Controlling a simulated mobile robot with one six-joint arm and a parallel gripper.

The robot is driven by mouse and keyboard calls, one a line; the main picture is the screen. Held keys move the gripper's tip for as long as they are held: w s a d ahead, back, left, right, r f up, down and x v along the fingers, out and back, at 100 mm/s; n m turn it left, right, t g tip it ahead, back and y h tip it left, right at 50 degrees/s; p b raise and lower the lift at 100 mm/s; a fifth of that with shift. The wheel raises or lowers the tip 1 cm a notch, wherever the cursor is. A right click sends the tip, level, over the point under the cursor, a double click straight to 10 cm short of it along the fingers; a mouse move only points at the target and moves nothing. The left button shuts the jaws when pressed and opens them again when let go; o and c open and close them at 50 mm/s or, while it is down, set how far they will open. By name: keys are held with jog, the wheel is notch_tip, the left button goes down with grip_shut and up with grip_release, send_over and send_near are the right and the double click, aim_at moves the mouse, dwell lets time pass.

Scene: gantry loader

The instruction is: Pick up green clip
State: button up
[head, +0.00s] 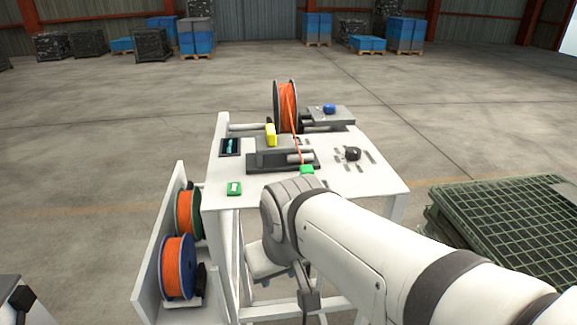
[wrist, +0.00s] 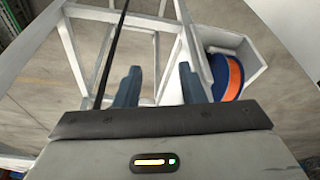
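A small green piece (head: 307,170) is on the white table (head: 375,187), at the lower end of an orange strand. A second green piece (head: 234,188) with a pale centre lies near the table's front left corner. I cannot tell for certain which is the green clip. My gripper (wrist: 159,82) shows in the wrist view with two blue-grey fingers apart and nothing between them. It points toward the floor and the white table frame, away from both green pieces, which are not seen in the wrist view. In the head view my arm hides its fingertips.
An orange spool (head: 286,106) stands at the table's back. A dark fixture (head: 262,162) with a yellow block (head: 271,134) sits mid-table. A side rack (head: 157,245) holds spools at left; a green mesh crate (head: 510,230) stands at right. The table's right front is clear.

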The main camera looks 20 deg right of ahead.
jog(key=shift+o, duration=0.4)
jog(key=shift+w+d, duration=0.2)
jog(key=shift+d, duration=0.15)
jog(key=shift+o, duration=0.8)
jog(key=shift+w+r, duration=0.2)
jog(key=shift+w, duration=0.05)
jog(key=shift+o, duration=0.6)
jog(key=shift+m+g, duration=0.3)
jog(key=shift+g, duration=0.1)
jog(key=w+r, duration=0.2)
jog(key=r, duration=0.1)
jog(key=shift+w+d+r, duration=0.15)
jog(key=shift+d+r, duration=0.05)
jog(key=shift+r, duration=0.05)
notch_tip(320, 180, up, 13)
jog(key=m+g+b, duration=0.1)
jog(key=m+g, duration=0.2)
send_over(308, 168)
jog(key=a, duration=0.1)
jog(key=shift+s+r, duration=0.2)
jog(key=shift+s, duration=0.1)
jog(key=shift+d, duration=0.1)
jog(key=shift+w+d+f+p, duration=0.15)
jog(key=shift+f+p, duration=0.1)
jog(key=shift+f, duration=1.6)
jog(key=shift+w+d+f+p, duration=0.15)
jog(key=shift+f+p, duration=0.1)
jog(key=shift+f, duration=1.55)
